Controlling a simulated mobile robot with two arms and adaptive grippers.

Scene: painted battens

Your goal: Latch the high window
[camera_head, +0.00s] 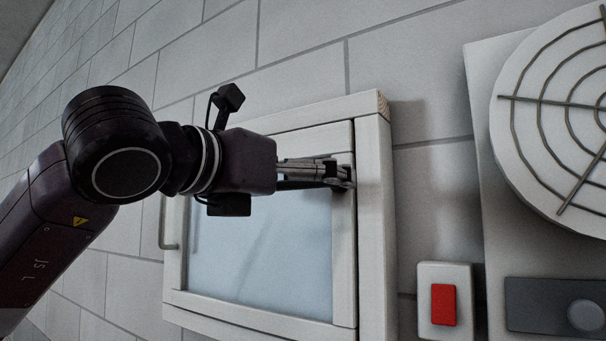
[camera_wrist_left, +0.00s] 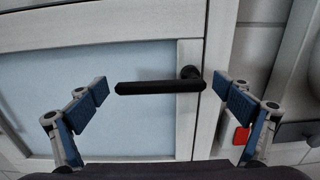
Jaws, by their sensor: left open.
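The window (camera_head: 262,250) is a white-framed pane on the tiled wall; its sash sits in the frame, and I see no clear gap. Its black handle (camera_wrist_left: 160,87) lies level in the left wrist view, with its pivot on the right stile of the sash. My left gripper (camera_head: 345,176) is at that stile in the head view and largely hides the handle. In the left wrist view my left gripper (camera_wrist_left: 163,93) is open, its blue-padded fingers apart on either side of the handle. I cannot tell whether either finger touches it. My right gripper is not in view.
A red switch (camera_head: 444,304) on a white plate is right of the window. A round fan grille (camera_head: 560,110) on a pale panel is farther right, with a dark box (camera_head: 555,306) below it. A thin metal bar handle (camera_head: 164,225) is at the window's left edge.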

